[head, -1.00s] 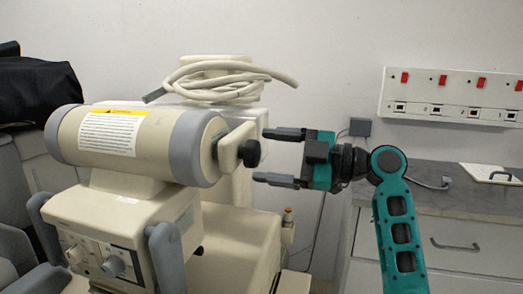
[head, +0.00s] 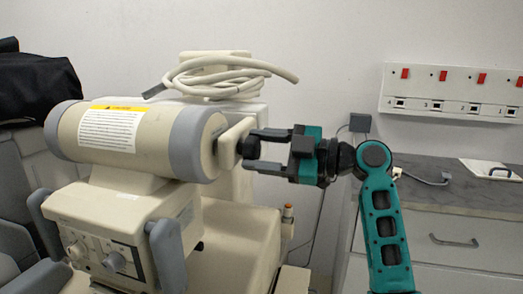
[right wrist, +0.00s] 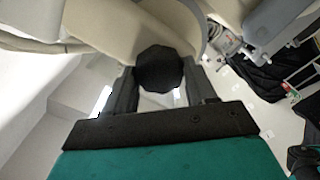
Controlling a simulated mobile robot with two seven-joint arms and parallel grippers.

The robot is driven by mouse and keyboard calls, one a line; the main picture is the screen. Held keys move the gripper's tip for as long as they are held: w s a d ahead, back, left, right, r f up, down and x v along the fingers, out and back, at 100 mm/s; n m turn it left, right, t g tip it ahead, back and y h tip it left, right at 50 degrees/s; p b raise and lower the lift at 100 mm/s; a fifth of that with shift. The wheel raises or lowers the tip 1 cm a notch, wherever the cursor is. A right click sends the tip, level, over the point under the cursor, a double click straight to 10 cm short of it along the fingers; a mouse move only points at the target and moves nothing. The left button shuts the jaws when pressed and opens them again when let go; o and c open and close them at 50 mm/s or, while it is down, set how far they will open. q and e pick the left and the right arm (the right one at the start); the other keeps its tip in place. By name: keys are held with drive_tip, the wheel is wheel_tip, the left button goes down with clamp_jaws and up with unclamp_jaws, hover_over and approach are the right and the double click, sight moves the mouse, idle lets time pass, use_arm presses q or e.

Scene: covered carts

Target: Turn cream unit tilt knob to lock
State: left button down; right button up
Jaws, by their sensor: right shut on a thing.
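The cream unit (head: 150,138) is a horizontal cylinder with grey end bands on a cream base. A cream bracket (head: 233,140) sticks out of its right end and bears the black tilt knob (head: 249,148). My right gripper (head: 252,150), teal with dark fingers, reaches in from the right and is shut on the knob. In the right wrist view the black faceted knob (right wrist: 159,70) sits between the two fingers, against the cream bracket. My left gripper is in neither view.
A coiled cream cable (head: 215,78) lies on top of the unit behind the cylinder. A grey-topped counter (head: 450,190) stands at the right, under a wall panel with red switches (head: 450,92). A black cover (head: 35,88) is at the far left.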

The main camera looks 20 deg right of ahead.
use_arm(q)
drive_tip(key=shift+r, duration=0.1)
use_arm(e)
drive_tip(key=shift+c, duration=0.9)
